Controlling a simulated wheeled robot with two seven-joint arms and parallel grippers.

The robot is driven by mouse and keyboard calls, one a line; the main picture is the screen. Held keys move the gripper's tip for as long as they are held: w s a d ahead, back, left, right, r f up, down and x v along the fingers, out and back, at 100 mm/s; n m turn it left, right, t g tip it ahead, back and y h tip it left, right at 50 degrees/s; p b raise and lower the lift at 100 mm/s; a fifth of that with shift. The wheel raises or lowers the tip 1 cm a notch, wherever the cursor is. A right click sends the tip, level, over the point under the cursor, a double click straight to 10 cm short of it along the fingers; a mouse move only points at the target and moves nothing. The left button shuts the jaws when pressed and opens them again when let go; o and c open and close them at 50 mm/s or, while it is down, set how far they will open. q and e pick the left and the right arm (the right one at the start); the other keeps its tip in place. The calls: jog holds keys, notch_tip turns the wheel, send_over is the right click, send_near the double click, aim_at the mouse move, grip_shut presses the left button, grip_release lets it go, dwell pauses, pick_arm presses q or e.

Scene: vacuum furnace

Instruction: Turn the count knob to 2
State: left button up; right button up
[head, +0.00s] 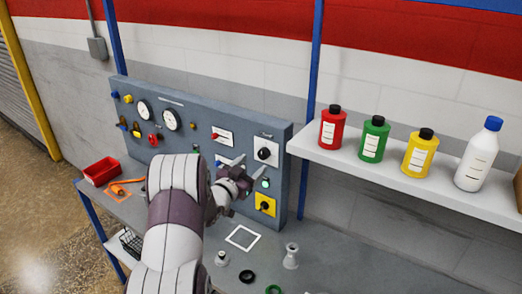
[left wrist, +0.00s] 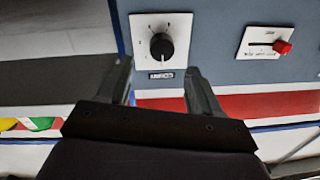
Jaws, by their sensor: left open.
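A black round knob (head: 264,153) sits on a white square plate at the right end of the grey panel. It also shows in the left wrist view (left wrist: 161,46), with small marks around it and a dark label at the plate's edge; the lettering is too small to read, and I cannot tell the knob's setting. My left gripper (head: 254,162) is open in front of the panel, just below this knob in the head view. In the left wrist view its two fingers (left wrist: 160,66) stand apart on either side of the plate, with nothing between them. My right gripper is not in view.
A red slider (left wrist: 281,47) on a white plate is beside the knob. A yellow plate with a black switch (head: 265,205) is below it. The shelf (head: 400,180) with several bottles juts out at the right. Small parts and a red bin (head: 102,170) are on the bench.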

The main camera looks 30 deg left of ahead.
aim_at(262, 155)
pick_arm(q)
jog(key=w+p, duration=0.1)
jog(key=w, duration=0.4)
jog(key=shift+a, duration=0.1)
jog(key=shift+w+p, duration=0.25)
jog(key=shift+p, duration=0.05)
jog(key=shift+w, duration=0.15)
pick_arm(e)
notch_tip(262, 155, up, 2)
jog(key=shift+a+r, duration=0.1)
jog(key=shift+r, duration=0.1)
pick_arm(q)
jog(key=shift+c, duration=0.3)
